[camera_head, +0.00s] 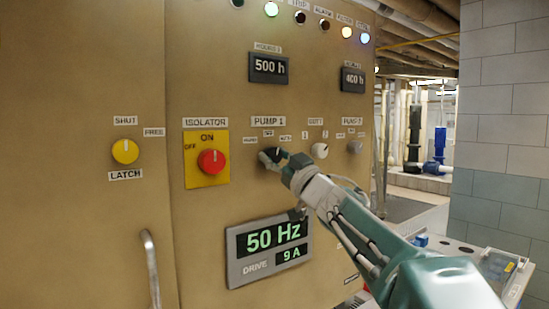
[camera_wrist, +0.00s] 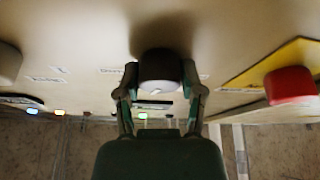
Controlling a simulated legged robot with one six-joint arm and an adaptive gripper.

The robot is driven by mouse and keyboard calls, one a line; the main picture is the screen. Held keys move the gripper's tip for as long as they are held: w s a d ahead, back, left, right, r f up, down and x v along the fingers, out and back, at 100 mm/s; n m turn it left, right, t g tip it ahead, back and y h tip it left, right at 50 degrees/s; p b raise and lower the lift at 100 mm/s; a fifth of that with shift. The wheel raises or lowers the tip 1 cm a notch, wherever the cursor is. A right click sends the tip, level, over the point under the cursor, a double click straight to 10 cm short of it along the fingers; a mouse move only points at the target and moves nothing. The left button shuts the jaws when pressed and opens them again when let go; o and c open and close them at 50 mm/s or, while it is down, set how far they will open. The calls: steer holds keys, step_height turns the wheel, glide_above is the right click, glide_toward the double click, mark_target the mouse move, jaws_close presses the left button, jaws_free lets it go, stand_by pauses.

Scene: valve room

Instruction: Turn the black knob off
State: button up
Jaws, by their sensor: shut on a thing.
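The black knob (camera_head: 270,156) sits under the PUMP 1 label on the beige panel, with small position labels above it. In the head view my gripper (camera_head: 277,158) is at the knob and partly covers it. In the wrist view the knob (camera_wrist: 160,68) is between the two fingers of my gripper (camera_wrist: 158,88), one finger on each side. The gripper is shut on the knob. The exact direction of the knob's pointer is hard to tell.
Left of the knob is a red isolator switch (camera_head: 211,162) on a yellow plate. A white knob (camera_head: 319,150) and a grey knob (camera_head: 355,147) are to its right. A drive display (camera_head: 268,246) reading 50 Hz is below. A yellow latch knob (camera_head: 125,151) is far left.

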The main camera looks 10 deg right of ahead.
steer(key=shift+r+n+g+y, duration=0.1)
steer(key=shift+n+g+y, duration=0.35)
steer(key=shift+n, duration=0.65)
steer(key=shift+r+n+g+y, duration=0.1)
steer(key=shift+n+g+y, duration=0.3)
steer(key=shift+n, duration=0.7)
steer(key=o, duration=1)
steer(key=shift+o, duration=0.8)
steer(key=shift+f, duration=0.1)
steer(key=v, duration=1.2)
steer(key=shift+w+f+t+h, duration=0.1)
steer(key=shift+t+h, duration=0.15)
steer(key=shift+h, duration=0.1)
